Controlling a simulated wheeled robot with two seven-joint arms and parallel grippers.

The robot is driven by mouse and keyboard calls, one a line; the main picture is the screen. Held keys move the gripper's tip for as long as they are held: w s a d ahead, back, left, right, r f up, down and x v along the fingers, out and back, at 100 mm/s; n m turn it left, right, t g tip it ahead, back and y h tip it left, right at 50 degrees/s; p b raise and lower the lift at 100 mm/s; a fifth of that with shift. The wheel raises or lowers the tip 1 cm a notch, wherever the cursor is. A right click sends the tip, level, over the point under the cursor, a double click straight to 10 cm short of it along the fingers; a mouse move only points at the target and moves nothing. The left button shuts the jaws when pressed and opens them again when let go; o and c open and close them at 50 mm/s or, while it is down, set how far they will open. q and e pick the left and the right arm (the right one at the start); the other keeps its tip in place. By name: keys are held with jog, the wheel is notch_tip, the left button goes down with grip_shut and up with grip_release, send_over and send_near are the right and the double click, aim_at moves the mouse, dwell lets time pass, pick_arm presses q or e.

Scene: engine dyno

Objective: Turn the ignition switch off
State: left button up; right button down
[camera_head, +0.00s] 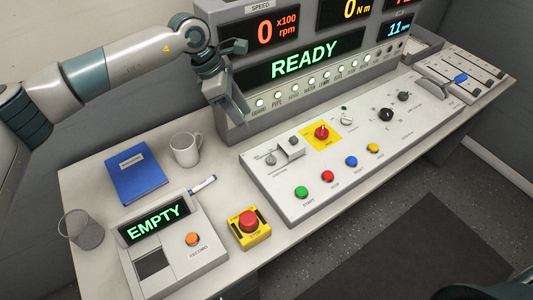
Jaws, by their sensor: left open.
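The control panel (287,206) is a light sloped box on the desk. At its left end is a small grey knob (271,159), next to a raised grey block (290,147). A red rotary knob (321,131) sits on a yellow plate. The labels are too small to read, so I cannot tell for sure which one is the ignition switch. My left gripper (239,82) is open and empty, in front of the display console's left end, above and left of the panel. My right gripper is not in view.
The display console (234,127) reads READY. Green, red, blue and yellow buttons line the panel's front.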

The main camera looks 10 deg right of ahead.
pick_arm(q)
jog(key=f, duration=0.1)
jog(key=p, duration=0.6)
send_near(270, 157)
jog(key=x, duration=0.7)
jog(key=shift+s+d, duration=0.1)
jog(key=shift+d, duration=0.05)
jog(key=shift+d+f, duration=0.1)
jog(key=shift+f, duration=0.35)
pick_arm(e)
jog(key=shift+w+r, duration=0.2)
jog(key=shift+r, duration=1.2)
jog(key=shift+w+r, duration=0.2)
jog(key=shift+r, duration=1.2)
pick_arm(q)
jog(key=c, duration=1.1)
